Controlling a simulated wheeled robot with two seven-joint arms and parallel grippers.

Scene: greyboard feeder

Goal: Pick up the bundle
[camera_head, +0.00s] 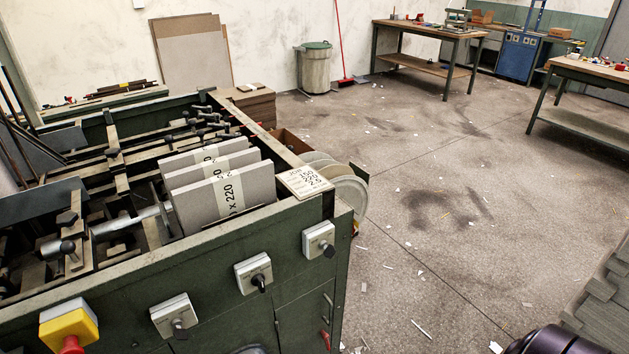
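Several grey board bundles with white paper bands stand upright in the feeder (120,260) of the green machine. The front bundle (257,189) has a band reading "x 220"; the others stand close behind it, partly hidden. More grey board pieces lie in a stepped stack (603,312) at the right edge, cut off by the frame. I cannot tell which bundle the task means. Neither of my grippers shows; a dark rounded part at the bottom right looks like part of my arm.
A job card (304,182) lies on the machine's right corner beside pale discs (349,192). Switches and a yellow-red stop button (69,326) line the front. A bin (314,68), red broom (341,45) and workbenches (427,33) stand behind. The littered floor is open.

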